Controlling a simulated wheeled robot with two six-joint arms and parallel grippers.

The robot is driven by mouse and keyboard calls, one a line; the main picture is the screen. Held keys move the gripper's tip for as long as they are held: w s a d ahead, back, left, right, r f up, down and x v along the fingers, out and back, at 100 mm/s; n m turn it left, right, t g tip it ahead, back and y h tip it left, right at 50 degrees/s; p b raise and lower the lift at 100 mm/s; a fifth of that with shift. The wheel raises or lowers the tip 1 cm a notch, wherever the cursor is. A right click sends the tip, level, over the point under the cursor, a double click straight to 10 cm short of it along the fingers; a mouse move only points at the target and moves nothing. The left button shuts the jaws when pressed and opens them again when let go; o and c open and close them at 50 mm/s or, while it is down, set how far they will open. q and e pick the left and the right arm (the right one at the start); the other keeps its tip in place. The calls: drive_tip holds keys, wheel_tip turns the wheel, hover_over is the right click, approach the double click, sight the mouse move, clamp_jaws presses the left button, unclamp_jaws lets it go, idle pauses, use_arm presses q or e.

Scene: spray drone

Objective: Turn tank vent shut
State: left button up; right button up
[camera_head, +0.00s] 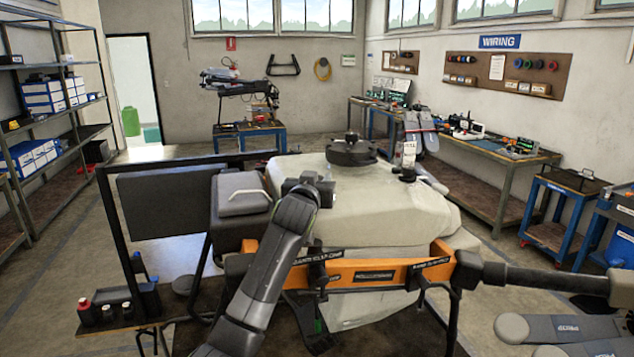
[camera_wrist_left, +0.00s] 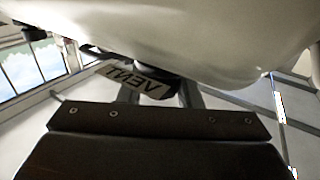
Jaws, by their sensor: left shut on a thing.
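The cream spray tank (camera_head: 370,205) sits on the drone, with a black round lid (camera_head: 350,152) on top. My left gripper (camera_head: 316,184) is at the near left upper part of the tank; its own wrist hides the vent in the head view. In the left wrist view the tank (camera_wrist_left: 210,40) fills the top of the picture. A tag reading VENT (camera_wrist_left: 133,80) appears upside down beside a dark vent knob (camera_wrist_left: 157,70). The left gripper's fingers (camera_wrist_left: 156,98) are shut on the knob, partly hidden behind the gripper's dark body.
The drone's orange frame bar (camera_head: 365,273) runs in front of the tank, and a dark folded arm (camera_head: 530,278) sticks out right. A black frame stand (camera_head: 115,235) and small red-capped bottles (camera_head: 86,312) are at left. Workbenches (camera_head: 490,150) line the right wall.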

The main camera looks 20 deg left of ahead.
use_arm(q)
drive_tip(key=n+g+y+b, duration=0.1)
drive_tip(key=n+y+b, duration=0.1)
drive_tip(key=y+b, duration=0.1)
drive_tip(key=n+g+y+b, duration=0.1)
drive_tip(key=n+y+b, duration=0.1)
drive_tip(key=y+b, duration=0.1)
drive_tip(key=n+g+y+b, duration=0.1)
drive_tip(key=n+y+b, duration=0.1)
drive_tip(key=y+b, duration=0.1)
drive_tip(key=shift+d+f, duration=0.1)
drive_tip(key=shift+f, duration=0.15)
drive_tip(key=shift+r+n+g+y+b, duration=0.15)
drive_tip(key=shift+n+g+y+b, duration=0.5)
drive_tip(key=shift+n+g+y, duration=0.2)
drive_tip(key=shift+r+n+g+y, duration=0.1)
drive_tip(key=shift+n+g+y, duration=0.35)
drive_tip(key=shift+g+y, duration=0.25)
drive_tip(key=shift+n+g+y, duration=0.25)
drive_tip(key=shift+n+y, duration=0.1)
drive_tip(key=shift+n, duration=0.05)
drive_tip(key=shift+n+g+y+p, duration=0.5)
drive_tip(key=shift+n+g+p, duration=0.1)
drive_tip(key=shift+g, duration=0.2)
drive_tip(key=shift+n+g+y+p, duration=0.3)
drive_tip(key=shift+g, duration=0.1)
drive_tip(key=shift+n+g+p, duration=0.3)
drive_tip(key=shift+g+p, duration=0.05)
drive_tip(key=shift+g, duration=0.05)
